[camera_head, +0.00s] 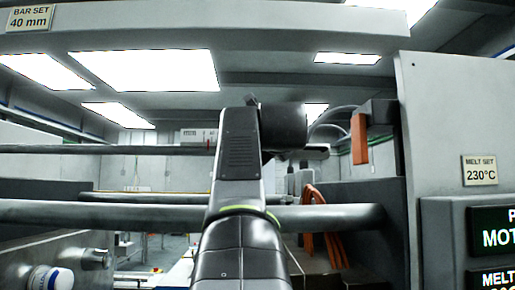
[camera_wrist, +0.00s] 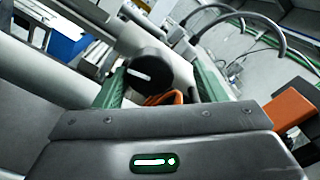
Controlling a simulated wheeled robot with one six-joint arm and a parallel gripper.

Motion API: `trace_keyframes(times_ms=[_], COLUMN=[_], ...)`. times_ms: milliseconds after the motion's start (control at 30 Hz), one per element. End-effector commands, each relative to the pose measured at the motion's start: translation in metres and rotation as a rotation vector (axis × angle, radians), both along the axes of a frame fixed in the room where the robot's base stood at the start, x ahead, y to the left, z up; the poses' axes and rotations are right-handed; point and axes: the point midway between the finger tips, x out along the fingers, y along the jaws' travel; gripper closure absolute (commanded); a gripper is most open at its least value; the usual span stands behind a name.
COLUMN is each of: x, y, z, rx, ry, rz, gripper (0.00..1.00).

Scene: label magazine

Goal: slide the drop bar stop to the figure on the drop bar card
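The card reading "BAR SET 40 mm" (camera_head: 29,18) is on the overhead beam at the upper left of the head view. A pale scale plate marked mm, with a red mark (camera_head: 196,136), shows just left of my arm; its reading is too small to tell. In the wrist view, my gripper (camera_wrist: 158,84) has its two green fingers apart. A black round knob with a white line (camera_wrist: 149,68), possibly the drop bar stop, appears between them, closer to the left finger. I cannot tell whether they touch. My arm hides the gripper in the head view.
Grey horizontal bars (camera_head: 130,212) cross behind my arm. An orange block (camera_head: 359,139) hangs from a dark bracket on the right; it also shows in the wrist view (camera_wrist: 291,110). A grey panel with a "MELT SET 230°C" card (camera_head: 480,170) stands at right. Orange hoses (camera_head: 325,225) hang low.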

Motion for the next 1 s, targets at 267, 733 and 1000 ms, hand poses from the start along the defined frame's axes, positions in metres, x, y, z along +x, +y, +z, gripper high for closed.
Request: trace_keyframes(times_ms=[267,733,1000], x=[-0.021,-0.120,-0.138], y=[0.001,0.000,-0.001], z=[-0.002,-0.001,-0.001], rx=[0.001,-0.001,0.000], ry=[-0.001,-0.003,0.000], rz=[0.001,-0.002,-0.003], gripper=[0.35,0.35,0.35])
